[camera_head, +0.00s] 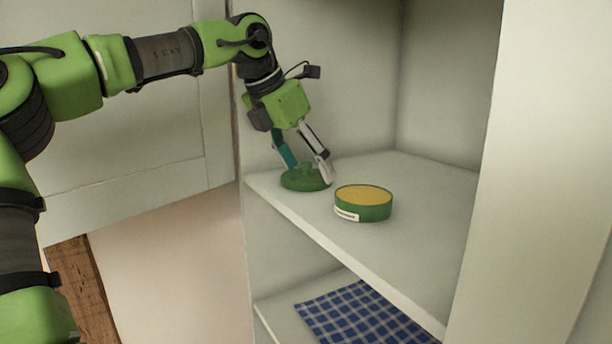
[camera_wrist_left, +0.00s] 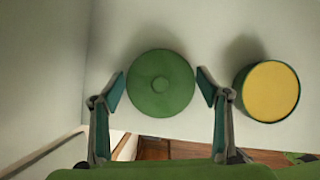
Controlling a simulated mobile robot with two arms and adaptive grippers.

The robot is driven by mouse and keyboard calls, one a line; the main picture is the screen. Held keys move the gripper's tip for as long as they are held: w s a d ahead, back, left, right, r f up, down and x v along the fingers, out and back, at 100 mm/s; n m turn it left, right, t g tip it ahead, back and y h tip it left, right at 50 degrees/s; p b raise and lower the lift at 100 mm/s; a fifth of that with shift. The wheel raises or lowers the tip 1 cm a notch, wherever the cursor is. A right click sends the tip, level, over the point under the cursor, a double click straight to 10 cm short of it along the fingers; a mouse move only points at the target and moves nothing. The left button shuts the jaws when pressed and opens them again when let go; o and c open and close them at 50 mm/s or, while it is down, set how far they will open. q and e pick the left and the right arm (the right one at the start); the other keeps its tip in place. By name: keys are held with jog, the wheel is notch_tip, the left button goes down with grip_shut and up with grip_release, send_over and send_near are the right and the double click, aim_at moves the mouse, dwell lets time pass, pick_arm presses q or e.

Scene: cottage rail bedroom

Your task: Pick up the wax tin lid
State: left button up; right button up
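In the left wrist view the lid (camera_wrist_left: 160,84) shows from above, between the two fingers. My left gripper (camera_head: 308,174) is open and reaches down at the lid, a finger on each side. The fingertips (camera_wrist_left: 162,88) look apart from the rim in the wrist view; whether they touch it is hard to tell. The open wax tin (camera_head: 364,203), green with yellow wax, stands to the right of the lid. My right gripper is not in view.
The shelf (camera_head: 424,232) has free room behind and right of the tin. Its front edge runs close to lid and tin. A blue checked cloth (camera_head: 362,318) lies on the shelf below. The cupboard's side wall (camera_head: 345,75) is close behind the left gripper.

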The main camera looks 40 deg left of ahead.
pick_arm(q)
jog(key=shift+w, duration=0.15)
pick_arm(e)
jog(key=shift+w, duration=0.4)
